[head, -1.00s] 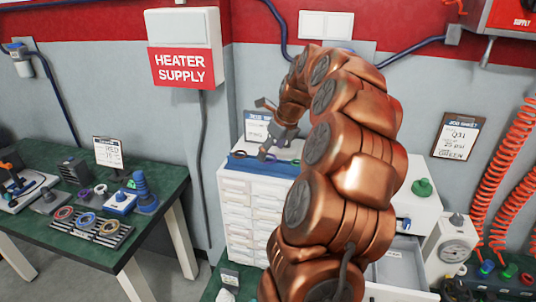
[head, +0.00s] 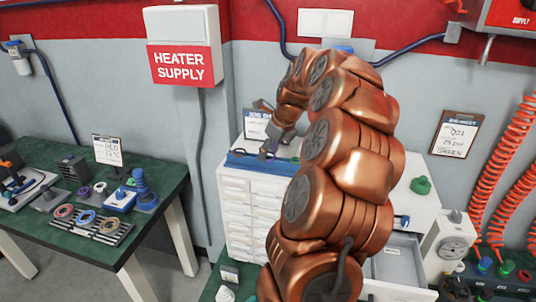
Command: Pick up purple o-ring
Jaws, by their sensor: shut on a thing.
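My gripper (head: 270,148) is small and far off in the head view, low over the blue tray (head: 250,163) on top of the white drawer cabinet. It is shut on a small purplish thing at its tips, which I take as the purple o-ring (head: 267,154). Its outline is too small and partly covered to make out clearly. A dark ring (head: 238,153) lies at the left part of the tray. My copper arm hides the right part of the tray.
The white drawer cabinet (head: 238,205) has an open drawer (head: 393,262) at its right. A clipboard (head: 257,124) stands behind the tray. A green knob-like part (head: 420,185) sits on the right top. The green table (head: 165,180) at left holds a rack (head: 88,228) with several rings.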

